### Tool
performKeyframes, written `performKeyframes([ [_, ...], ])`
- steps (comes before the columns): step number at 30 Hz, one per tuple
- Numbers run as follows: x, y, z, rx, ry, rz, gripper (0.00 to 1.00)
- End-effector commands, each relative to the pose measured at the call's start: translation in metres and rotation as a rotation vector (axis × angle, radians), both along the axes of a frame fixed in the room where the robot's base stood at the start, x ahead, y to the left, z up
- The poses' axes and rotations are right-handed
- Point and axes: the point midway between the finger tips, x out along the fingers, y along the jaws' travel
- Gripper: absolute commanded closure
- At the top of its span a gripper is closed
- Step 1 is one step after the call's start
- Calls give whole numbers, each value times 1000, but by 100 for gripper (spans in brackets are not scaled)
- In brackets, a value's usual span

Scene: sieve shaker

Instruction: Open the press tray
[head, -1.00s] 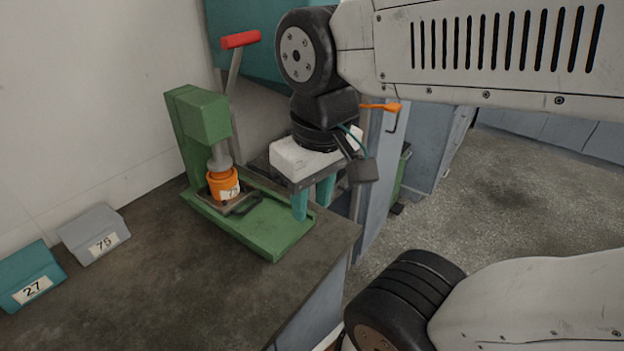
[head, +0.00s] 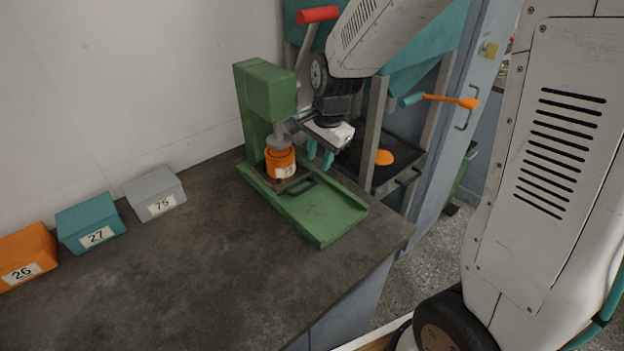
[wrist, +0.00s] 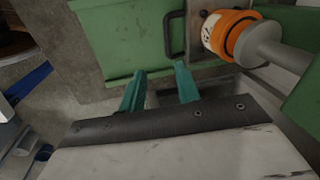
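The green press (head: 270,92) stands on the dark bench. Its tray (head: 280,184) is a dark plate under the press ram, with a black loop handle (head: 298,188) on the side facing the open green base. An orange cup (head: 280,162) with a numbered label sits on the tray beneath the ram. My gripper (head: 320,158) is behind the press base, with teal fingers apart and nothing between them. In the wrist view, the gripper (wrist: 160,70) points toward the base's edge; the handle (wrist: 172,35) lies beyond the fingertips, apart from them. The tray (wrist: 196,42) shows beside the handle.
Grey, teal and orange numbered boxes (head: 155,194) stand along the wall at left. A teal hopper on a frame (head: 432,50), with an orange-ended lever (head: 450,100), stands behind at right. A red-handled lever (head: 318,14) rises behind the press. The front bench is clear.

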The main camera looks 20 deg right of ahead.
Motion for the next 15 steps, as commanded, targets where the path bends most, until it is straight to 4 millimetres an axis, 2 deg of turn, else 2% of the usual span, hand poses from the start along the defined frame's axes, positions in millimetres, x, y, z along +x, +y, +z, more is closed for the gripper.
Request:
performKeyframes([
  [1, 7, 0, -10, 8, 5, -37, 67],
  [4, 17, 0, -21, 16, 3, -90, 67],
  [10, 24, 1, -42, 22, 3, -115, 67],
  [15, 29, 3, -70, 21, 4, -114, 67],
])
